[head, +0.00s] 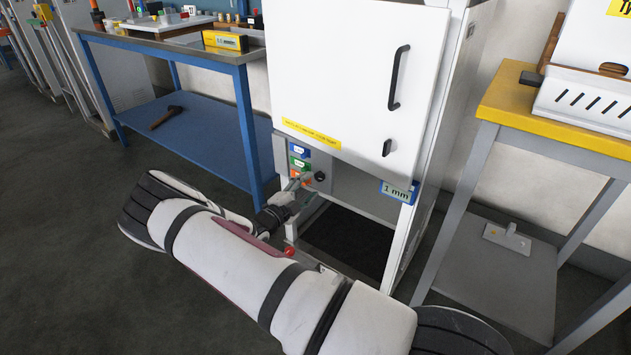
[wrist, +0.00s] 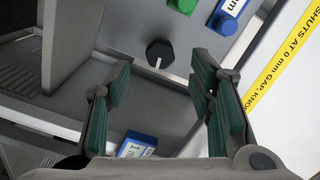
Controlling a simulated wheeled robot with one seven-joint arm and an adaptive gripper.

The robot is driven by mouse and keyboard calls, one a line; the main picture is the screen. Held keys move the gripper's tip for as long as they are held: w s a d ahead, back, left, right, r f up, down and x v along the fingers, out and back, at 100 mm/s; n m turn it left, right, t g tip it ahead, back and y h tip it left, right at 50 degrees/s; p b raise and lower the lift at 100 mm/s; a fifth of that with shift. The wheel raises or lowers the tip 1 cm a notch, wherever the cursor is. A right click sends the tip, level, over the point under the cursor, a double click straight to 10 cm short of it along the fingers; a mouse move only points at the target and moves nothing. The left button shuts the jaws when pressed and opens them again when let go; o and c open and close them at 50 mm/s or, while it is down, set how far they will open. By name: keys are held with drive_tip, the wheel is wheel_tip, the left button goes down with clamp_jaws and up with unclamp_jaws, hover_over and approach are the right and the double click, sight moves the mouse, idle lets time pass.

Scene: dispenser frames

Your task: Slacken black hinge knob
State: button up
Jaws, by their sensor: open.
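The black knob (wrist: 157,50) is a small faceted knob with a white pointer line, on the grey panel below the white door. In the wrist view it sits ahead of my gripper (wrist: 160,82), in line with the gap between the fingertips and apart from both green-padded fingers. The gripper is open and empty. In the head view the knob (head: 320,176) shows just right of my gripper (head: 303,182), which reaches to the panel from the lower left. My arm hides part of the area below.
The white cabinet door (head: 350,75) has black handles and a yellow strip. Blue and green blocks (head: 299,163) sit beside the knob, and a blue "1 mm" tag (head: 398,192) at lower right. A blue workbench (head: 180,120) stands left, a yellow-topped table (head: 535,115) right.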

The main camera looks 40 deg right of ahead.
drive_tip(key=v, duration=0.6)
idle(0.3)
drive_tip(key=s+a+r+m+g+y, duration=0.2)
drive_tip(key=s+r+m+g+y, duration=0.7)
drive_tip(key=s+r+m, duration=1.45)
drive_tip(key=s+a+r+m+t+y, duration=0.2)
drive_tip(key=s+a+r+m+y, duration=0.15)
drive_tip(key=s+a+m, duration=0.55)
drive_tip(key=s+a+r+m+t+y, duration=0.1)
drive_tip(key=s+a+r+m+y, duration=0.35)
drive_tip(key=s+m, duration=0.75)
wheel_tip(320, 180, up, 25)
drive_tip(key=a+t+p, duration=0.1)
drive_tip(key=t+p, duration=0.3)
drive_tip(key=p, duration=2.1)
drive_tip(key=shift+s, duration=0.25)
